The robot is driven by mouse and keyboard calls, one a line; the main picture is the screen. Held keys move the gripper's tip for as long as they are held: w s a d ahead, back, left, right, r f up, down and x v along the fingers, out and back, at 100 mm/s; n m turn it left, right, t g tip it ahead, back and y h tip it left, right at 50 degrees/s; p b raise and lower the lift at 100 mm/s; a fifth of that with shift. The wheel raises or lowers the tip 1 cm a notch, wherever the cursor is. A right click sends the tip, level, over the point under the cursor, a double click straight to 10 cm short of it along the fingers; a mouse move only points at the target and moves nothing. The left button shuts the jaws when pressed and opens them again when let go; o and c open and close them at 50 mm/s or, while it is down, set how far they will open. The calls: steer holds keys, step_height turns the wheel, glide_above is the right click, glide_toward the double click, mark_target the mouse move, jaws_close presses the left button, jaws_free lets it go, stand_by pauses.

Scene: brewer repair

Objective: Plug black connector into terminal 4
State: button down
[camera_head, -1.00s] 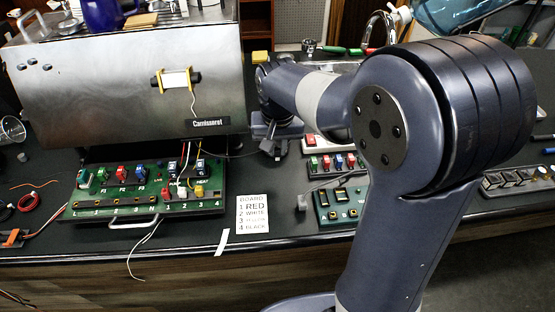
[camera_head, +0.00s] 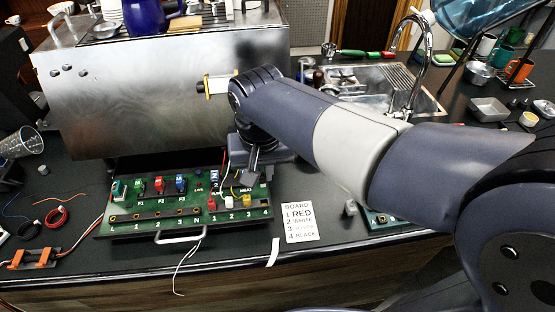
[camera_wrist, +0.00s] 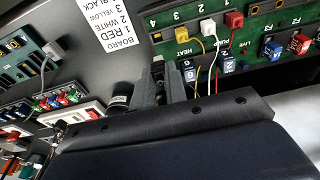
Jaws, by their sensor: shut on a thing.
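The green terminal board (camera_head: 120,231) sits on the counter below the metal machine. Its right-hand terminals hold a red connector (camera_head: 212,203), a white connector (camera_head: 229,201) and a yellow connector (camera_head: 246,200). Terminal 4 (camera_head: 265,203) is at the right end. In the wrist view the yellow plug (camera_wrist: 182,33), white plug (camera_wrist: 208,29) and red plug (camera_wrist: 233,19) show on the board. My gripper (camera_head: 251,172) is above the board's right part, apart from the terminals. Its fingers (camera_wrist: 160,78) are shut on a small dark piece, apparently the black connector, mostly hidden between them.
A card (camera_head: 300,222) lists 1 red, 2 white, 3 yellow, 4 black. The machine's steel body (camera_head: 150,90) stands close behind the board. Another board (camera_wrist: 22,62) and a block of coloured switches (camera_wrist: 85,115) lie beside the card. A silver handle (camera_head: 181,237) fronts the board.

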mark_target(263, 184)
steer(key=shift+f+b, duration=2.75)
steer(key=shift+f, duration=0.3)
steer(key=shift+r, duration=0.25)
steer(key=shift+f, duration=0.85)
steer(key=c, duration=1.3)
jaws_free()
steer(key=shift+c, duration=0.2)
step_height(263, 184, up, 11)
steer(key=s+p, duration=0.1)
steer(key=shift+s+d, duration=0.2)
steer(key=shift+s, duration=0.15)
steer(key=shift+f, duration=0.2)
